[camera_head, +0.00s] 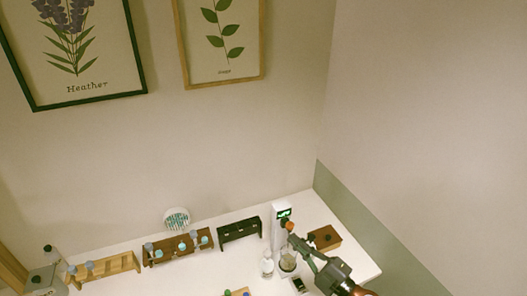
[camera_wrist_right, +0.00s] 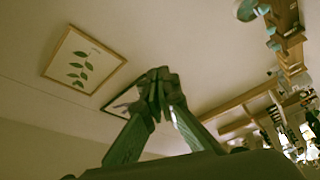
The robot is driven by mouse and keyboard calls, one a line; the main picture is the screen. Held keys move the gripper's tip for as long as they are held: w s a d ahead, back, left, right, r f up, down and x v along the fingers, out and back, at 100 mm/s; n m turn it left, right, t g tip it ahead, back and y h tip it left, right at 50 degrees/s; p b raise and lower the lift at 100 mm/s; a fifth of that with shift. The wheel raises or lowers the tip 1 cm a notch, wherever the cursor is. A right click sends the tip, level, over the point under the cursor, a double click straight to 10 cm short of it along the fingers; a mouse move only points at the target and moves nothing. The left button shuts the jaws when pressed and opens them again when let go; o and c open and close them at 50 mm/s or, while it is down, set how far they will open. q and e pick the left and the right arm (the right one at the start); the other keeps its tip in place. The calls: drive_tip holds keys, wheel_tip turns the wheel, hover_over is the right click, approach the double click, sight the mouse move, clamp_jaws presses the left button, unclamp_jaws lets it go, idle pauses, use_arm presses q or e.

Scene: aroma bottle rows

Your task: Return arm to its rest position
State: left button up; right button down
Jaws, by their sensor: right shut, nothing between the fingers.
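My right gripper (camera_head: 289,228) shows in the head view at the lower right, in front of a white device with a green display (camera_head: 283,213). It is shut and empty. In the right wrist view my right gripper (camera_wrist_right: 160,84) shows its fingertips together, with wall and pictures behind and nothing between them. My right arm comes in from the bottom right of the head view. My left gripper is in neither view.
The white table (camera_head: 330,232) carries a light wood rack (camera_head: 103,268), a brown rack with bottles (camera_head: 178,248) and a black rack (camera_head: 240,230). A brown box (camera_head: 324,238) stands right of the gripper. Glass jars (camera_head: 267,266) stand below it. Walls rise behind and right.

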drive_tip(key=d+f+m+t+h, duration=0.2)
drive_tip(key=d+m+h, duration=0.45)
drive_tip(key=d, duration=0.25)
drive_tip(key=d+f+m+t+h, duration=0.2)
drive_tip(key=d+m+h, duration=0.45)
drive_tip(key=d, duration=0.25)
drive_tip(key=s+d+f+m+g+h, duration=0.2)
drive_tip(key=s+d+f+m+g, duration=0.15)
drive_tip(key=d+f, duration=0.2)
drive_tip(key=s+d+f+m+g+h, duration=0.2)
drive_tip(key=s+d+f+m, duration=0.15)
drive_tip(key=f, duration=0.35)
drive_tip(key=s+a+f+m+g+y, duration=0.1)
drive_tip(key=s+f+g, duration=0.4)
drive_tip(key=s+f, duration=0.45)
drive_tip(key=s+a+f+g+y, duration=0.15)
drive_tip(key=s+f+g, duration=0.45)
drive_tip(key=s, duration=0.7)
wheel_tip(320, 180, down, 35)
drive_tip(key=s+b, duration=0.2)
drive_tip(key=b, duration=0.4)
drive_tip(key=s+f+n+g+b, duration=0.1)
drive_tip(key=s+f+b, duration=0.3)
drive_tip(key=s+f, duration=1.5)
wheel_tip(320, 180, down, 4)
drive_tip(key=shift+s+a+r+y, duration=0.1)
drive_tip(key=shift+s+a+y, duration=0.15)
drive_tip(key=shift+s+y, duration=0.15)
